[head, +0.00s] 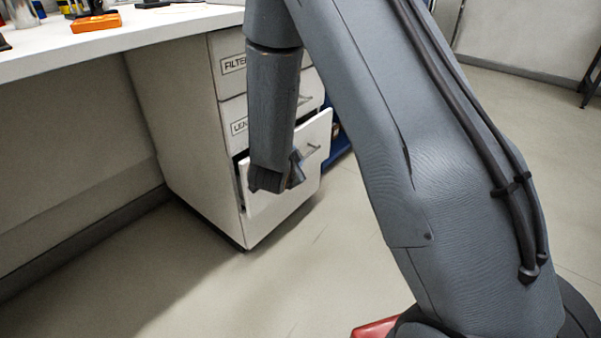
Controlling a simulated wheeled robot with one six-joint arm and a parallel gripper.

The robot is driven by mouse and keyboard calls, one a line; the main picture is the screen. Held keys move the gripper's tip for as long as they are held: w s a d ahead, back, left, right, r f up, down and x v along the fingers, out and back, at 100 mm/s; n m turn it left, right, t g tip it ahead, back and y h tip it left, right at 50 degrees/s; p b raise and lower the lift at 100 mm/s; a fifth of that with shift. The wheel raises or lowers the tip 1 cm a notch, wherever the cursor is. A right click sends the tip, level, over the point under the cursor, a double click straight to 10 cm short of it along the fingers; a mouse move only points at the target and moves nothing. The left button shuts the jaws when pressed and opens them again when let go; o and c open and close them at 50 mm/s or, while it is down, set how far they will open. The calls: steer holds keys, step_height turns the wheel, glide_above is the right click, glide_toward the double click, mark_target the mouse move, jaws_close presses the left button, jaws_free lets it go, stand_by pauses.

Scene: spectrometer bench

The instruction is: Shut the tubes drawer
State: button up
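The bottom drawer (314,172) of the white drawer unit stands partly open, its front pulled out from the cabinet. A grey bar handle (312,150) is on its front. Its label is hidden, so I cannot read whether it says tubes. My gripper (278,182) hangs pointing down and overlaps the left part of this drawer front in the picture. I cannot tell whether it touches the front. The fingers are small and dark, and their gap is unclear. No held object shows.
The two upper drawers, labelled "FILTER..." (228,64) and "LEN..." (230,124), look shut. The white bench top (130,30) carries an orange block (96,23) and small items. A blue object (337,142) stands behind the drawer. Floor (260,285) before the unit is clear.

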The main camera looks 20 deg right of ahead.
steer(key=w+d+f+h+b, duration=0.1)
steer(key=w+f+b, duration=0.1)
steer(key=w+d+f+m+t+h+b, duration=0.1)
steer(key=w+f+b, duration=0.1)
steer(key=w+d+f+m+h+b, duration=0.1)
steer(key=w+d+f+b, duration=0.1)
steer(key=shift+w+f, duration=0.35)
steer(key=shift+w, duration=0.05)
stand_by(0.3)
jaws_close()
